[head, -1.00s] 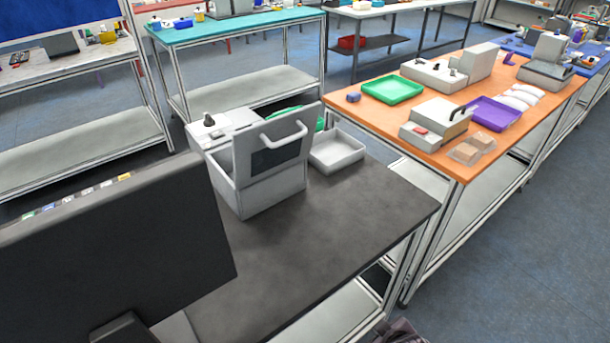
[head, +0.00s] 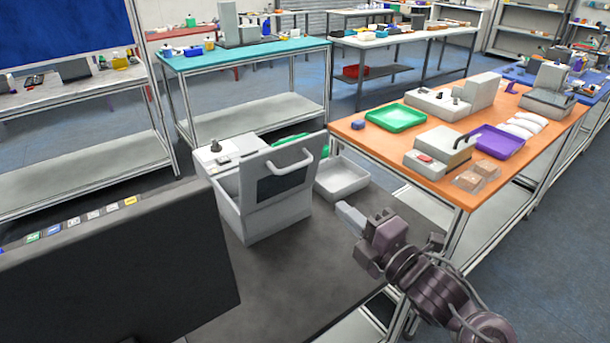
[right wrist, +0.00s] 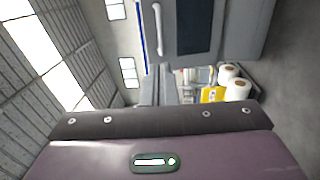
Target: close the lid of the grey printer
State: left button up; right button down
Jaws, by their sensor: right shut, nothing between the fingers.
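The grey printer (head: 262,216) stands on the dark table. Its lid (head: 300,190) is up, tilted, with a dark window and a pale bar handle (head: 292,161). In the right wrist view the lid (right wrist: 176,50) and handle (right wrist: 158,28) show sideways at the top. My right gripper (head: 347,214) is to the right of the printer, apart from it. Its fingers are together and empty, pointing toward the printer side. My left gripper is not in view.
A white tray (head: 342,181) sits behind the gripper, right of the printer. White rolls (right wrist: 232,82) and a yellow item (right wrist: 213,95) show in the right wrist view. The dark table's front (head: 290,280) is clear.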

aim_at(296, 167)
jog(key=p+x, duration=0.5)
jog(key=x, duration=0.7)
jog(key=shift+w+r, duration=0.1)
jog(key=shift+w, duration=0.05)
jog(key=shift+w+a, duration=0.4)
jog(key=shift+w, duration=0.05)
